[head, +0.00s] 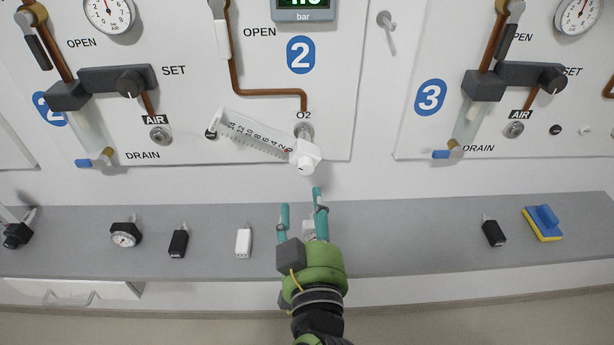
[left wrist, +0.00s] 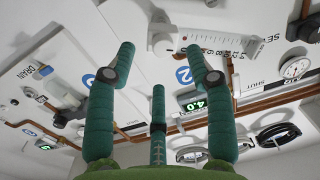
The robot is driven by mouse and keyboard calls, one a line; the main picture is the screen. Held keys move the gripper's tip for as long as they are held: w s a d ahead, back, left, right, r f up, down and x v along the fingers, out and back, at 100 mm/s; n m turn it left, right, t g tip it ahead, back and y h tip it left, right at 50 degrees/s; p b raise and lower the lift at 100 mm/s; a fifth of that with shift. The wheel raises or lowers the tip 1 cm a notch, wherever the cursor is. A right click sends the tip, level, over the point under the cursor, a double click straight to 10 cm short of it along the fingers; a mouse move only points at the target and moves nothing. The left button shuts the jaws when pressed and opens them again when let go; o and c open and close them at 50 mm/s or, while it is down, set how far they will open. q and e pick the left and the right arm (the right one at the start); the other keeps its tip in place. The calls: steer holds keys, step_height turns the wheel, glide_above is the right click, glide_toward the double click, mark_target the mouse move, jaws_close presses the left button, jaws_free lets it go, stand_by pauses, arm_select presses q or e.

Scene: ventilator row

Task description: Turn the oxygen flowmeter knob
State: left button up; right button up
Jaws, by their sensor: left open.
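The oxygen flowmeter (head: 250,135) is a clear scaled tube on the wall panel, lying tilted under the O2 label. Its white knob (head: 306,157) is at the tube's lower right end, below the O2 outlet (head: 303,131). In the left wrist view the knob (left wrist: 163,41) lies just beyond the fingertips, with the scaled tube (left wrist: 215,40) to its right. My left gripper (head: 301,199) is open and empty, its teal fingers pointing up at the knob from below, apart from it. The left wrist view shows the open fingers (left wrist: 158,56). My right gripper is not in view.
A grey shelf (head: 370,240) runs below the panels.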

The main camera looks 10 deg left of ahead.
mark_target(306, 171)
arm_select(q)
steer(key=shift+t, duration=0.3)
steer(key=w+p, duration=0.1)
steer(key=w+r, duration=0.1)
steer(key=w, duration=0.1)
steer(key=w+a+p, duration=0.1)
steer(key=w, duration=0.1)
steer(key=shift+w+r+p, duration=0.25)
steer(key=shift+r+p, duration=0.05)
steer(key=shift+p, duration=0.05)
steer(key=shift+w+a+f, duration=0.1)
steer(key=shift+w+a, duration=0.15)
steer(key=shift+w, duration=0.35)
jaws_close()
